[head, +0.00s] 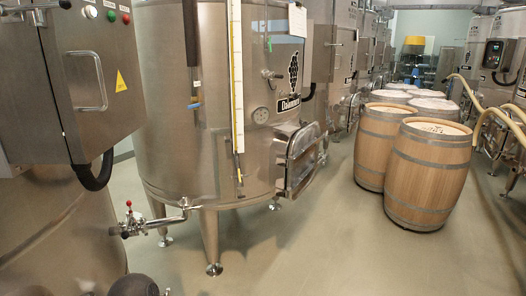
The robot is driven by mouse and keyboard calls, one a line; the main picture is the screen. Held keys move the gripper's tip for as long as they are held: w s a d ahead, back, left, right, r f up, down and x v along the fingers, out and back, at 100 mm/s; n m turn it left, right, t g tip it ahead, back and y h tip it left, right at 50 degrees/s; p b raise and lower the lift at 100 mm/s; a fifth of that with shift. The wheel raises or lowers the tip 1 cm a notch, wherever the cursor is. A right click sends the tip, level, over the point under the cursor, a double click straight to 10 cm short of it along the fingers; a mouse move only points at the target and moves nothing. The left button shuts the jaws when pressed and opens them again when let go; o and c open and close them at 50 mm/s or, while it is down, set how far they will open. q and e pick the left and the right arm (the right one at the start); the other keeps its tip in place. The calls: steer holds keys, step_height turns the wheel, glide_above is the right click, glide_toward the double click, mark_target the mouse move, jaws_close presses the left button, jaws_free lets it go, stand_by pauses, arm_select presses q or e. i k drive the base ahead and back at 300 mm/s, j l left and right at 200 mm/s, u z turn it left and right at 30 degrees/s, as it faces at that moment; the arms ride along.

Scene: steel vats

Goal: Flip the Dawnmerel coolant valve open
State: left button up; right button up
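A steel vat (175,120) on legs stands left of centre. A steel valve (133,226) with a red-tipped handle sits at the end of a short horizontal pipe low on the vat's left front. The handle's red knob (128,203) points up; I cannot tell if the valve is open or shut. No label on the valve is readable. Neither of my grippers shows clearly; only dark rounded shapes show at the bottom left edge.
A steel control box (95,70) with a handle and yellow warning sign juts in at the upper left. The vat has a rectangular hatch (302,160) on its right side. Several wooden barrels (428,180) stand at right. The floor (330,250) in front is clear.

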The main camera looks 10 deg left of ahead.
mark_target(196, 105)
steer(key=i+l+u, duration=0.15)
steer(key=i+u, duration=0.25)
steer(key=i, duration=0.2)
steer(key=i+l+u, duration=0.35)
steer(key=i, duration=0.25)
steer(key=i+l+u, duration=0.4)
steer(key=i+j+z, duration=0.1)
steer(key=z, duration=0.25)
steer(key=l+z, duration=0.15)
steer(key=z, duration=0.15)
steer(key=i+l+z, duration=0.1)
steer(key=z, duration=0.2)
steer(key=i+u, duration=0.55)
steer(key=i, duration=0.15)
steer(key=i+u, duration=0.3)
steer(key=k+j, duration=0.05)
